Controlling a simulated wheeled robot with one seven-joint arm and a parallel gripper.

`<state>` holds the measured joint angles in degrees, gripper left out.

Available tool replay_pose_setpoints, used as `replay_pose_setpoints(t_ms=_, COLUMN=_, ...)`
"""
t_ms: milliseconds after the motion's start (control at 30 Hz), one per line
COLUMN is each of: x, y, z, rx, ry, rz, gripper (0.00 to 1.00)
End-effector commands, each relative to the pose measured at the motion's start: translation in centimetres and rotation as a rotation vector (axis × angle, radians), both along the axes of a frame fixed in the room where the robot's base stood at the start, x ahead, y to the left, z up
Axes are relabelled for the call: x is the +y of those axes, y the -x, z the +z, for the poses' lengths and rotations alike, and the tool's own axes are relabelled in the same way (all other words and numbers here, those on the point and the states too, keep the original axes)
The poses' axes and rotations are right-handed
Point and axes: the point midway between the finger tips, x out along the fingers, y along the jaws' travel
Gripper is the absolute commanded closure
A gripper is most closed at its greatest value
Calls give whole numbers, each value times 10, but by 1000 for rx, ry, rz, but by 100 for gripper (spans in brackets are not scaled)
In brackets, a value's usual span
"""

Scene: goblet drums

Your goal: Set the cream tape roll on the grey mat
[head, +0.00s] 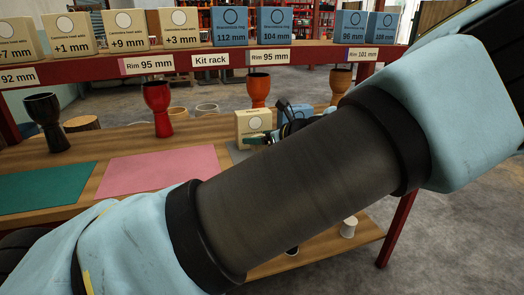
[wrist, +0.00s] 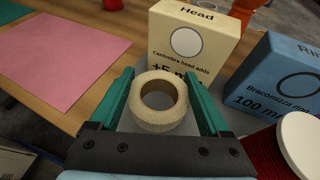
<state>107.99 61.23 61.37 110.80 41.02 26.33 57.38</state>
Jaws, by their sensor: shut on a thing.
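The cream tape roll (wrist: 158,120) sits between the two green fingers of my gripper (wrist: 160,98) in the wrist view, its open hole showing. My gripper is shut on its sides. The roll is over the grey mat (wrist: 229,113); whether it touches the mat I cannot tell. In the head view, the mat (head: 238,156) shows only in part, with my arm covering much of it. A cream box (wrist: 190,45) marked "Head" stands just beyond the roll, and a blue box (wrist: 283,82) marked 100 mm stands to its right.
A pink mat (head: 157,172) and a green mat (head: 45,187) lie bare to the left. Black (head: 46,120), red (head: 160,108) and orange (head: 258,92) goblet drums stand behind. A white-topped red thing (wrist: 300,140) is close at right in the wrist view. The kit rack (head: 200,63) runs above.

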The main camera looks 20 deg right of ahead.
Motion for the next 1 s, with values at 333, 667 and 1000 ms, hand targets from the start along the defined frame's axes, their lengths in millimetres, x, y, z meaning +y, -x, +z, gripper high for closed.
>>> replay_pose_setpoints(t_ms=333, x=0, y=0, z=-39, rx=-1, ry=-3, rz=0, gripper=76)
replay_pose_setpoints(t_ms=667, x=0, y=0, z=-45, rx=1, ry=2, rz=-1, gripper=11)
replay_pose_setpoints(t_ms=1000, x=0, y=1, z=-44, rx=1, ry=2, rz=-1, gripper=0)
